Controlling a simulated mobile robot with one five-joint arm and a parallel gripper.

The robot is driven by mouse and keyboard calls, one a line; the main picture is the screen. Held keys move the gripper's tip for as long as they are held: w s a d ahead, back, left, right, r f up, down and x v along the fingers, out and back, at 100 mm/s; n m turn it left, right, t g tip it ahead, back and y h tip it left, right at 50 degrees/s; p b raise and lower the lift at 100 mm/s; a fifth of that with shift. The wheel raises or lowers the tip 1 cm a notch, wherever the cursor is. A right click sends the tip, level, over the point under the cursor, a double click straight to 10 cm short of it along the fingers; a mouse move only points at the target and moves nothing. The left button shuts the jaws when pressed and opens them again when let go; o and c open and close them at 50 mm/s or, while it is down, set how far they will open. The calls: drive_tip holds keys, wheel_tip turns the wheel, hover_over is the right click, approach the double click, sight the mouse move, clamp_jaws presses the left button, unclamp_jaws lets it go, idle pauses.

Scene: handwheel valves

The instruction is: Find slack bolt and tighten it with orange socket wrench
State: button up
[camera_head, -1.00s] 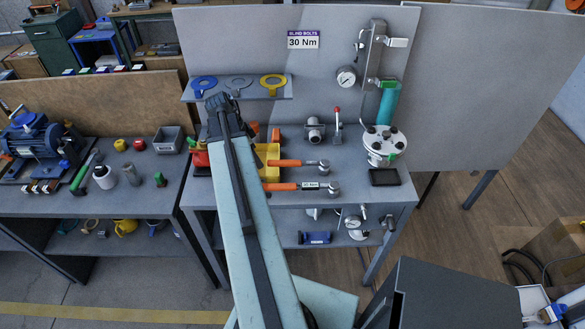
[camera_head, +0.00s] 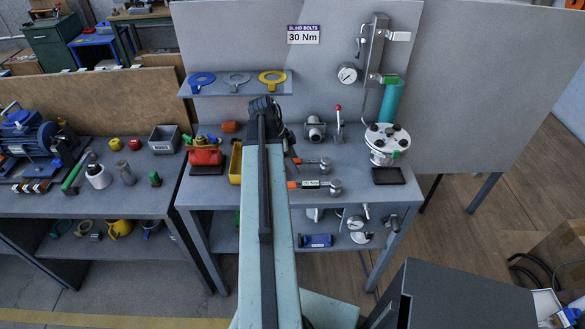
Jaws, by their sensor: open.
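Two wrenches with orange handles and grey heads lie on the bench. The rear wrench (camera_head: 309,161) and the front wrench (camera_head: 312,184), which has a white label, are both partly covered by my arm at their left ends. A white round flange (camera_head: 387,139) with several dark bolts on top and a green mark stands at the bench's right; I cannot tell which bolt is slack. My gripper (camera_head: 264,106) is at the far end of the pale arm, over the back of the bench and left of the flange. It is open, and I see nothing held.
A sign (camera_head: 303,35) on the back panel reads "BLIND BOLTS 30 Nm". A yellow bin (camera_head: 236,163) and a red container (camera_head: 205,153) stand left of my arm. A black tray (camera_head: 388,176) lies before the flange.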

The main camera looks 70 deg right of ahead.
sight(296, 160)
drive_tip(key=b+x, duration=0.1)
drive_tip(key=x, duration=0.1)
drive_tip(key=shift+f, duration=0.4)
drive_tip(key=shift+r, duration=0.2)
clamp_jaws()
wheel_tip(296, 160, up, 10)
drive_tip(key=p, duration=1)
drive_tip(key=shift+r, duration=0.15)
